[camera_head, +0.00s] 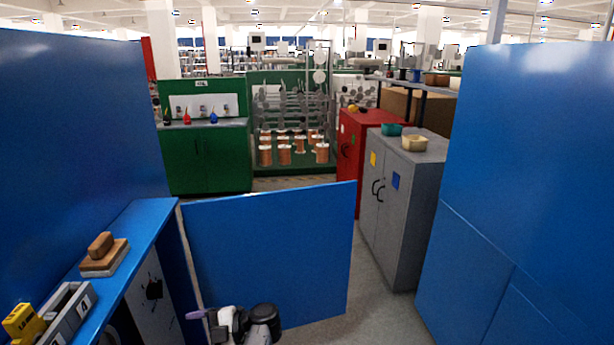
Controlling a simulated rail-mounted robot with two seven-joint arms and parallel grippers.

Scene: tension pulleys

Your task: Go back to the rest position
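A black and white arm part of mine shows at the bottom edge, left of centre, in front of the blue panel (270,240). A small purple piece sticks out to its left. I cannot tell which arm it belongs to. No pair of gripper fingers can be made out, and nothing held is visible.
A blue bench (125,235) at left carries a wooden block (104,258), a grey holder (66,312) and a yellow item (22,323). A blue wall (530,170) stands at right. Grey (405,190) and red (352,135) cabinets stand beyond. Floor (375,300) shows between.

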